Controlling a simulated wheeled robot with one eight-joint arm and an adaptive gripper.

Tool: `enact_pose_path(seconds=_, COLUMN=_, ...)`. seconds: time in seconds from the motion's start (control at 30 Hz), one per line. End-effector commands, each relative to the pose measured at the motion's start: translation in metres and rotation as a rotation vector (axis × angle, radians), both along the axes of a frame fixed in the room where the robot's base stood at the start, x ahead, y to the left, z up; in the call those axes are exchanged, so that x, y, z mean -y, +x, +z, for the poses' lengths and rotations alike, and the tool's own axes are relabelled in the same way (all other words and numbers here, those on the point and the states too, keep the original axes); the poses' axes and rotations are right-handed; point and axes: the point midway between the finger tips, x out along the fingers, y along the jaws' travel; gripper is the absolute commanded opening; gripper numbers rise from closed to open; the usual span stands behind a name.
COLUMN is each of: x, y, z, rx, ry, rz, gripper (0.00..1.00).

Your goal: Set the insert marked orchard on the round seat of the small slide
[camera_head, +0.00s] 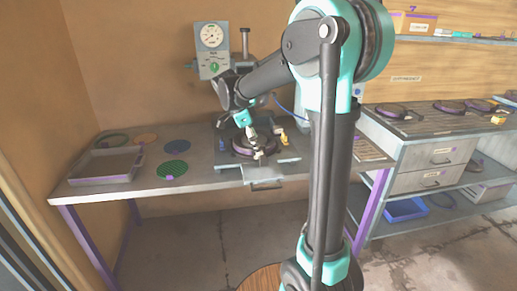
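My gripper (261,151) hangs low over the press at the back of the left bench. It is small in the picture, and I cannot tell whether it is open or shut or holds anything. Under and beside it is a dark round part with a purplish rim (240,149), partly covered by the gripper. It lies on a grey slide plate (286,158) that has a handle at the front. No orchard mark is readable.
A shallow grey tray (82,171) sits at the bench's left end. The press's gauge box (212,48) stands behind the slide. A yellow part (283,139) is right of the gripper. The right bench (400,126) carries dark rings. My arm blocks the gap between benches.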

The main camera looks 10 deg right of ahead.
Motion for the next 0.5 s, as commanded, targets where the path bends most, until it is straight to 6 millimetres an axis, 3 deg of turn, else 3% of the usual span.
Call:
enact_pose_path(seconds=0.3, x=-0.026, y=0.0, z=0.06, rx=0.001, ry=0.0, rz=0.004, gripper=1.0)
enact_pose_path(seconds=0.5, x=-0.036, y=0.0, z=0.084, rx=0.0, ry=0.0, rz=0.001, gripper=1.0)
